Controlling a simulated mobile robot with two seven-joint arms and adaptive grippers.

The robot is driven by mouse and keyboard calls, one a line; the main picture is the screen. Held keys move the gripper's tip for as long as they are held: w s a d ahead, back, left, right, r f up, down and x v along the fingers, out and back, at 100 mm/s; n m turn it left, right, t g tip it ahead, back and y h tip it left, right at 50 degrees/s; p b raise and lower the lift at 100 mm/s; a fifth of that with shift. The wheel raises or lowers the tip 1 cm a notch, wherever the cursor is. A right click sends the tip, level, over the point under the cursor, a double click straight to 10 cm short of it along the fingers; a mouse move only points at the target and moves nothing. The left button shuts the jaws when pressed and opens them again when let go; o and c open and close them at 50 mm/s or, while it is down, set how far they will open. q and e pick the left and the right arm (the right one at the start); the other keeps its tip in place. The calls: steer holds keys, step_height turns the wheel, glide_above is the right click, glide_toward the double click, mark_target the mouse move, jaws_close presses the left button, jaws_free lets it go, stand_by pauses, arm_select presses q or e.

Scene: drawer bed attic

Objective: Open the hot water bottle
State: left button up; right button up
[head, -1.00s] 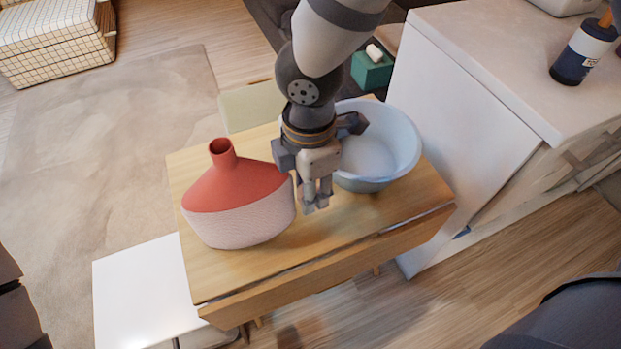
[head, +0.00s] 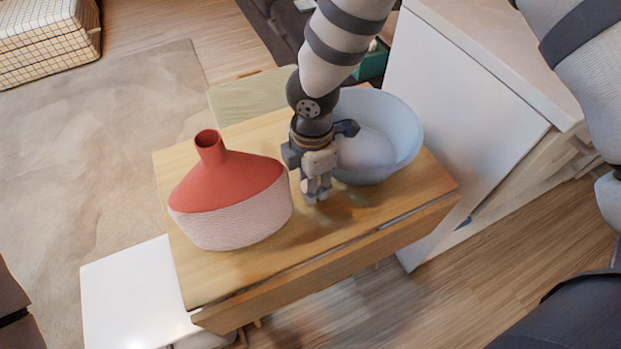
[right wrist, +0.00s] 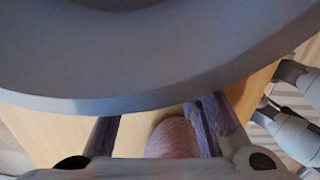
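The hot water bottle (head: 229,188) stands upright on the left of the small wooden table. It has a red top, a short red neck with a dark round hollow, and a pale pink ribbed lower part. My right gripper (head: 317,200) points down just right of it, apart from it and above the tabletop. In the right wrist view the fingers of my right gripper (right wrist: 157,138) are spread and hold nothing. A pink ribbed surface, apparently the hot water bottle (right wrist: 174,137), shows between them. My left gripper is not in view.
A pale blue bowl (head: 402,125) stands close to the right of my gripper and fills the top of the right wrist view (right wrist: 150,60). A white cabinet (head: 455,120) stands right of the table (head: 330,240). A white low surface (head: 130,290) is at front left.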

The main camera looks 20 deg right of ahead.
steer(key=o, duration=0.4)
